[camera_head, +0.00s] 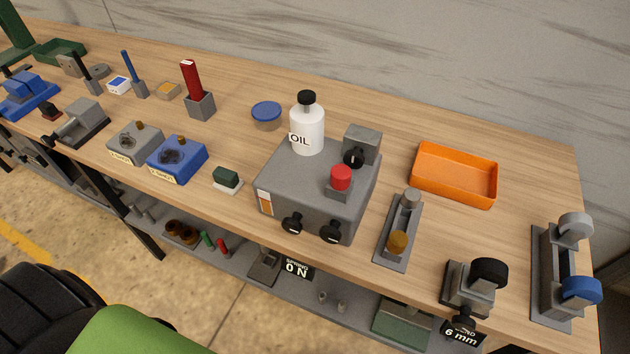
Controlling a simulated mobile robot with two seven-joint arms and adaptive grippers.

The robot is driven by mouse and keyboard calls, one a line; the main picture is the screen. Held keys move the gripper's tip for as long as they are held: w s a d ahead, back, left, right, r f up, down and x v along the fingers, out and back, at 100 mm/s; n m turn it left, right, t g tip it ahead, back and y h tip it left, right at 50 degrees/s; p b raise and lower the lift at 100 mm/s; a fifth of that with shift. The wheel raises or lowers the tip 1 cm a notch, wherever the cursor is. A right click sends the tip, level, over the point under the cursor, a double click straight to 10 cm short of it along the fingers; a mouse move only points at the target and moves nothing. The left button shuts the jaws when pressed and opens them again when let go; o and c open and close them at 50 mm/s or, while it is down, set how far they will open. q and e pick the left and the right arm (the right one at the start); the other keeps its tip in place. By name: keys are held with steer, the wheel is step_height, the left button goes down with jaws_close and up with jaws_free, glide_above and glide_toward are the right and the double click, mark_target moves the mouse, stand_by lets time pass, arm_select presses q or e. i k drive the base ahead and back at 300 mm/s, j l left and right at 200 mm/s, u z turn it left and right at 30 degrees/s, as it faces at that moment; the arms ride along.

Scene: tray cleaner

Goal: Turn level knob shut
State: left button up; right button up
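A grey box-shaped machine (285,180) stands on the workbench in the middle of the view. Its front face carries two black knobs, a left front knob (292,223) and a right front knob (331,232). A third black knob (354,158) sits on the small grey block (364,140) at the machine's back right. No readable label shows which one is the level knob, and I cannot tell how far any is turned. A red button (341,177) and a white OIL bottle (307,133) are on the machine's top. Neither of my grippers is in view.
An orange tray (482,189) lies right of the machine. A narrow grey fixture (391,246) stands close to its right side. A green-and-white block (227,179) and blue-lidded tub (266,112) are at its left. A lower shelf (225,265) runs under the bench (290,247).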

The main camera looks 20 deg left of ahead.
mark_target(293, 226)
steer(key=u, duration=0.85)
